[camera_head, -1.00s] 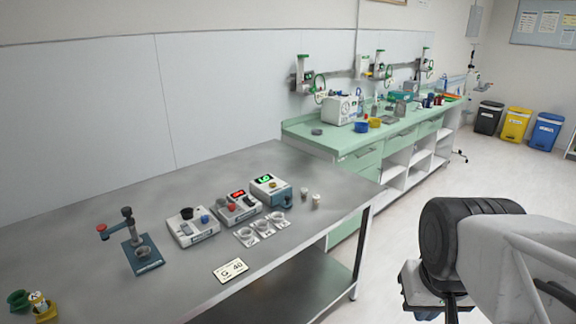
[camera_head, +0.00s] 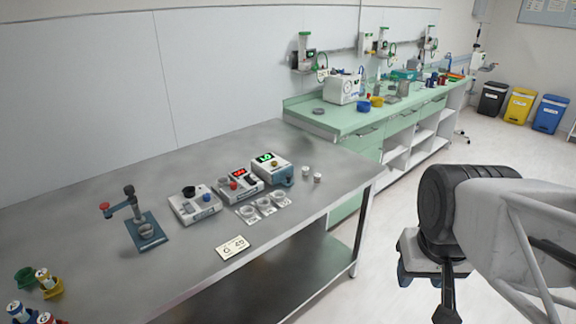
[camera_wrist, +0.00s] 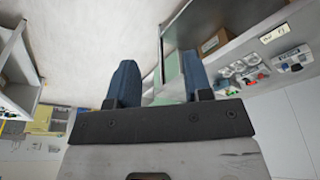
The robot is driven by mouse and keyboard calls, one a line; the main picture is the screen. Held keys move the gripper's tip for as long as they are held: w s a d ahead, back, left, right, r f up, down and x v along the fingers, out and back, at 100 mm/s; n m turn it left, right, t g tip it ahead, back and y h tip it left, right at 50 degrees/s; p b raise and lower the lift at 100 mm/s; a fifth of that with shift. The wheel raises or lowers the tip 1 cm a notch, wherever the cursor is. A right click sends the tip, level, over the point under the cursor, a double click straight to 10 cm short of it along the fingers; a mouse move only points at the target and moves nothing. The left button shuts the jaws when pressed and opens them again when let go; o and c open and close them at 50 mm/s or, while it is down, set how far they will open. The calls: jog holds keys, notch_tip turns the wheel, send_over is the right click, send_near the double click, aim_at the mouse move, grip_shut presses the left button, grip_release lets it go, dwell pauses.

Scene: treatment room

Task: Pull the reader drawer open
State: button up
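Three small bench devices stand in a row on the steel table. One is a grey unit with a black knob (camera_head: 194,207), one has a red display (camera_head: 239,185), and one is blue-grey with a green display (camera_head: 271,169). I cannot tell which one holds the reader drawer, and no open drawer shows on them. My gripper (camera_wrist: 157,75) is open and empty, its two blue fingers apart. In the head view my gripper hangs off the table's right end, over the floor and well away from the devices. Some devices show at the right of the wrist view.
The steel table (camera_head: 90,225) also bears a small blue press stand (camera_head: 147,235), ring holders (camera_head: 264,205), a label card (camera_head: 233,248), two small cups and coloured pots at the left. A green counter (camera_head: 345,118) stands behind. The floor right of the table is clear.

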jog(key=w+a+r+n, duration=0.1)
jog(key=w+r, duration=0.1)
jog(key=w, duration=0.7)
jog(key=w+a+r+n, duration=0.1)
jog(key=w+a+r, duration=0.15)
jog(key=w, duration=0.65)
jog(key=n+g, duration=0.2)
jog(key=n, duration=0.3)
send_over(288, 176)
jog(key=f, duration=2.3)
jog(key=shift+s+d, duration=0.15)
jog(key=shift+s, duration=0.1)
jog(key=shift+w+a+f, duration=0.25)
jog(key=shift+w+f, duration=0.1)
jog(key=shift+f, duration=0.1)
jog(key=shift+d+f, duration=0.15)
jog(key=shift+f, duration=3.75)
